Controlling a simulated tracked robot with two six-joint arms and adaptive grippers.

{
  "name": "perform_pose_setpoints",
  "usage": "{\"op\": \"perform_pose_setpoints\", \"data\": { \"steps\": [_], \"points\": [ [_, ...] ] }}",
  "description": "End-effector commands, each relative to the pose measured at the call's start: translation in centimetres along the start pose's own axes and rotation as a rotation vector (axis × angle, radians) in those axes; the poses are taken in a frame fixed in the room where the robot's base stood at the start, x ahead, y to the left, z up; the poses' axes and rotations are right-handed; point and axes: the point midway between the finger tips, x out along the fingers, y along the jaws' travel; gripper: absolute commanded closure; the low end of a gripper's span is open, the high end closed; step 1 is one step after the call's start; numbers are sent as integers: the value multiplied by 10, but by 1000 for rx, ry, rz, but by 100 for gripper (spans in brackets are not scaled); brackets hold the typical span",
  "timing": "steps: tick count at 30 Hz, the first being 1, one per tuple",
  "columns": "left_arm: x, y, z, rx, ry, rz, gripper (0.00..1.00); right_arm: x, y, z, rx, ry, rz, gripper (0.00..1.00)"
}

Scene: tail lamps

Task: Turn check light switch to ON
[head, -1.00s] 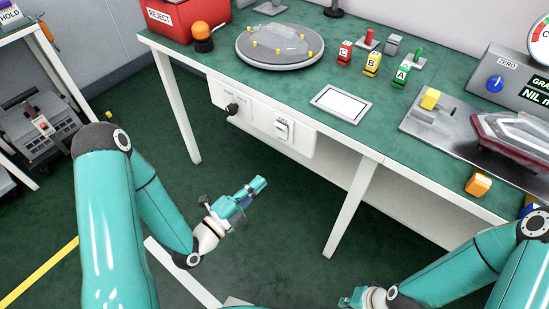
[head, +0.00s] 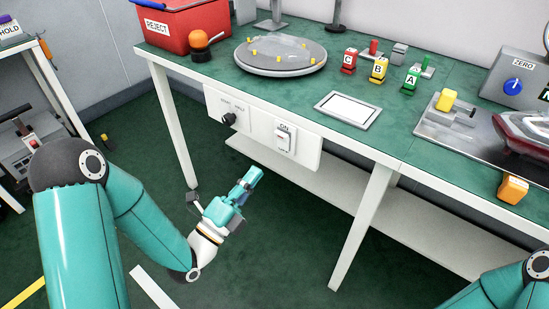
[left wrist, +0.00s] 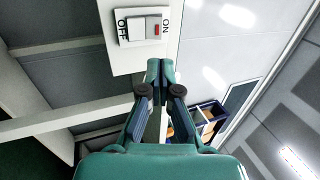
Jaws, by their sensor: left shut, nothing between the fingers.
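The check light switch (head: 284,140) is a white rocker on the white front panel (head: 258,135) under the green table's edge. In the left wrist view the switch (left wrist: 146,28) lies near the top, with OFF printed at its left and ON at its right. A red mark shows near its ON end; I cannot tell which way the rocker is tilted. My left gripper (head: 254,175) is shut and empty, in front of and below the panel, apart from the switch. Its closed fingertips (left wrist: 160,68) point up towards the switch's panel. My right gripper is outside the view.
A black knob (head: 229,119) is on the same panel, left of the switch. A white table leg (head: 362,225) stands to the right, and a low shelf (head: 330,190) runs behind. The floor before the panel is clear.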

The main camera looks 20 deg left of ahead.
Motion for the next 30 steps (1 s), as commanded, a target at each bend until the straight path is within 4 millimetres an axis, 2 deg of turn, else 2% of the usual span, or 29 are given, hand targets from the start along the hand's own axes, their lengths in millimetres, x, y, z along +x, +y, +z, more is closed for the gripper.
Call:
{"op": "perform_pose_setpoints", "data": {
  "steps": [1, 8, 10, 15, 18, 23, 30],
  "points": [
    [-1, 5, -1, 1, 0, -9, 100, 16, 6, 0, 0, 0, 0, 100],
    [25, 4, -2, 1, 0, -10, 100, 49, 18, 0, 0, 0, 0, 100],
    [44, -3, -2, -3, 1, -5, 100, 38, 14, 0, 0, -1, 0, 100],
    [72, -2, -1, -4, -1, -4, 100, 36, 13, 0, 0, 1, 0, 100],
    [82, -1, -1, -4, -1, -2, 100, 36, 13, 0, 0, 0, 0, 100],
    [91, -1, -1, -4, -3, -1, 100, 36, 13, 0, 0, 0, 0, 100],
    [92, -1, 0, -4, -3, -1, 100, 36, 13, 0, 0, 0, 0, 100]
  ]
}}
